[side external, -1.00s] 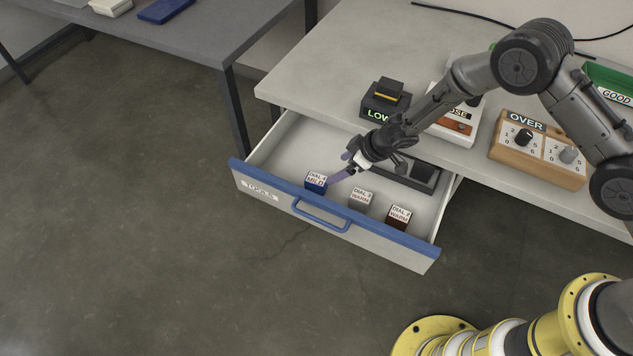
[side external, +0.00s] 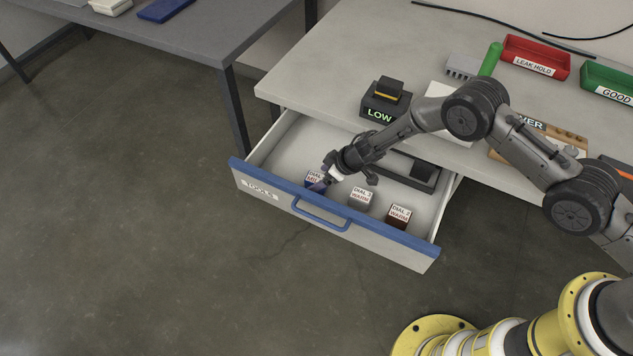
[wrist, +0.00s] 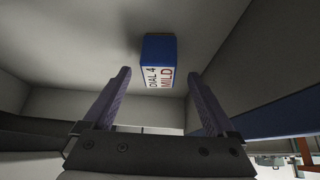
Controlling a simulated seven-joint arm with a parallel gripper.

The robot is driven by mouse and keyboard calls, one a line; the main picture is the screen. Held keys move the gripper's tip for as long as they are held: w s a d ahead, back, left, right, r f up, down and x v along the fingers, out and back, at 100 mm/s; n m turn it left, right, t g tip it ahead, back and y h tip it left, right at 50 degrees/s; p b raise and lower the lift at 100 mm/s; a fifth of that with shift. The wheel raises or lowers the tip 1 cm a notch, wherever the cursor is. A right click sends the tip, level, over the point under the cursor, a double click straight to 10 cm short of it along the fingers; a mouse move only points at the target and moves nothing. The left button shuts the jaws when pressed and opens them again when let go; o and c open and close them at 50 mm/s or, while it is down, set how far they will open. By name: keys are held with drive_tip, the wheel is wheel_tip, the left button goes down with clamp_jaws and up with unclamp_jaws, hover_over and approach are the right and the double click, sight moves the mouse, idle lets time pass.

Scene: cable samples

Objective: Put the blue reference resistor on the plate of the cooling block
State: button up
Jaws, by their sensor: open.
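The blue block labelled "DIAL 4 MILD" (wrist: 158,60) stands in the open drawer. It also shows in the side view (side external: 314,178), partly hidden by my gripper. My gripper (side external: 321,184) is low in the drawer at this block. In the wrist view my gripper (wrist: 158,100) is open, and the block lies ahead between the lines of its two fingers, not gripped.
In the drawer (side external: 272,165) stand a grey block (side external: 360,199) and a dark brown block (side external: 398,216), both labelled "WARM". A black tray (side external: 428,176) lies behind them. On the bench are a "LOW" device (side external: 383,100), a red bin (side external: 537,56) and a green bin (side external: 607,80).

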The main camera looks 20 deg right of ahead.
drive_tip(key=shift+x, duration=1.35)
clamp_jaws()
